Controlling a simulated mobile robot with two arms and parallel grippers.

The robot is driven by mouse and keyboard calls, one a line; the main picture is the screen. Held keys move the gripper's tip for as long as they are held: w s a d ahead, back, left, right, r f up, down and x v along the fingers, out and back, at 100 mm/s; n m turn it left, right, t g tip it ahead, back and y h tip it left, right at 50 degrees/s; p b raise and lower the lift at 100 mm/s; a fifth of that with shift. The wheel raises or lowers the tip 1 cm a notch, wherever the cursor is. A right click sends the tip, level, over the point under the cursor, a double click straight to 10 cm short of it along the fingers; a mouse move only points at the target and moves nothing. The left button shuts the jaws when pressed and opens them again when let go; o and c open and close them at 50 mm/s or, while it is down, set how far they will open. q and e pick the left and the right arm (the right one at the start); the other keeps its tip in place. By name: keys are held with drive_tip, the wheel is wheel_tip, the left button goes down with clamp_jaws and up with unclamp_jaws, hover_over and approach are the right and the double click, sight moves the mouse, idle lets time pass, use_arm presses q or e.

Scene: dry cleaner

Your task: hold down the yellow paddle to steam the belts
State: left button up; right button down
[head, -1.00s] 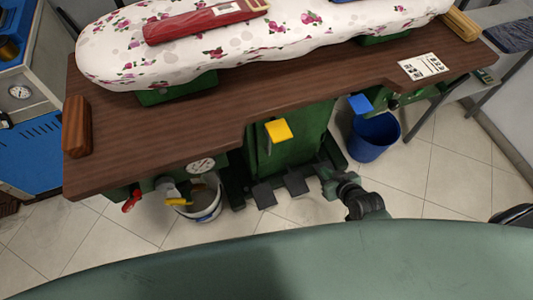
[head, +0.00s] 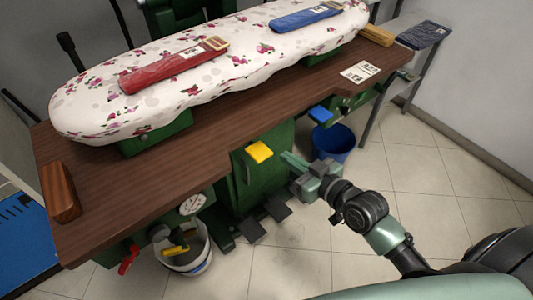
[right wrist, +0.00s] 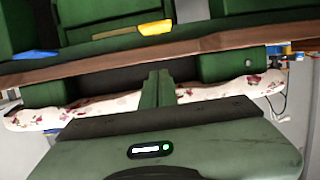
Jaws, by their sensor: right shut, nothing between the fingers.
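The yellow paddle (head: 259,152) sticks out under the front edge of the wooden table; it also shows at the top of the right wrist view (right wrist: 155,28). My right gripper (head: 286,157) is shut and empty, just right of the yellow paddle, with a small gap between them in the head view. Its closed fingers show in the right wrist view (right wrist: 157,88). A red belt (head: 173,66) and a blue belt (head: 305,17), both seemingly wrapped, lie on the flowered ironing board (head: 95,102). My left gripper is not in view.
A blue paddle (head: 320,114) sits under the table edge (head: 110,185), right of the yellow one. A blue bucket (head: 334,142), a white bucket (head: 190,262) and dark pedals (head: 276,208) are below. The floor at right is clear.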

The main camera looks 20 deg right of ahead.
hover_over(266, 153)
drive_tip(key=s, duration=0.2)
wheel_tip(266, 153, down, 2)
drive_tip(key=f, duration=0.3)
drive_tip(key=shift+w+a+f, duration=0.15)
drive_tip(key=shift+a+f, duration=0.05)
drive_tip(key=shift+f, duration=0.15)
drive_tip(key=shift+f+b, duration=0.3)
drive_tip(key=shift+f, duration=0.1)
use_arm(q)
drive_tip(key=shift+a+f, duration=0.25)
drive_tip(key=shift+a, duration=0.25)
